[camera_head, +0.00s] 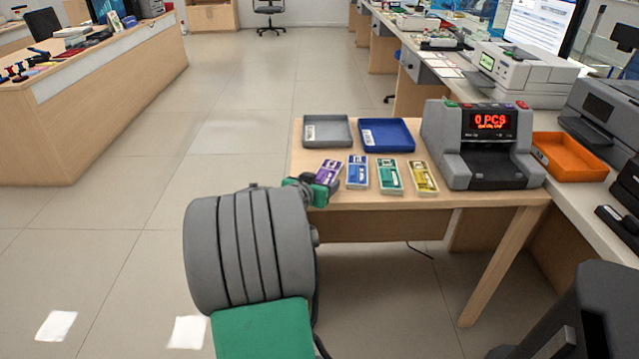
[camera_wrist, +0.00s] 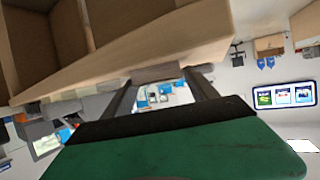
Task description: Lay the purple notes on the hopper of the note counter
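The purple notes (camera_head: 328,172) are at the left end of a row of note bundles on the wooden table, near its front edge. My gripper (camera_head: 318,189) is low at that edge, right beside the purple notes and partly in front of them. In the wrist view, the two fingers of my gripper (camera_wrist: 160,82) stand apart. A thin grey-brown slab shows between their tips, perhaps the end of the notes; contact is unclear. The note counter (camera_head: 483,145) stands at the table's right, with a red lit display and a dark hopper in front (camera_head: 492,167).
Blue (camera_head: 357,172), green (camera_head: 390,176) and yellow notes (camera_head: 423,177) lie to the right of the purple ones. A grey tray (camera_head: 327,131) and a blue tray (camera_head: 387,135) sit behind. An orange tray (camera_head: 572,158) is right of the counter. The table (camera_head: 440,199) edge is close to my gripper.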

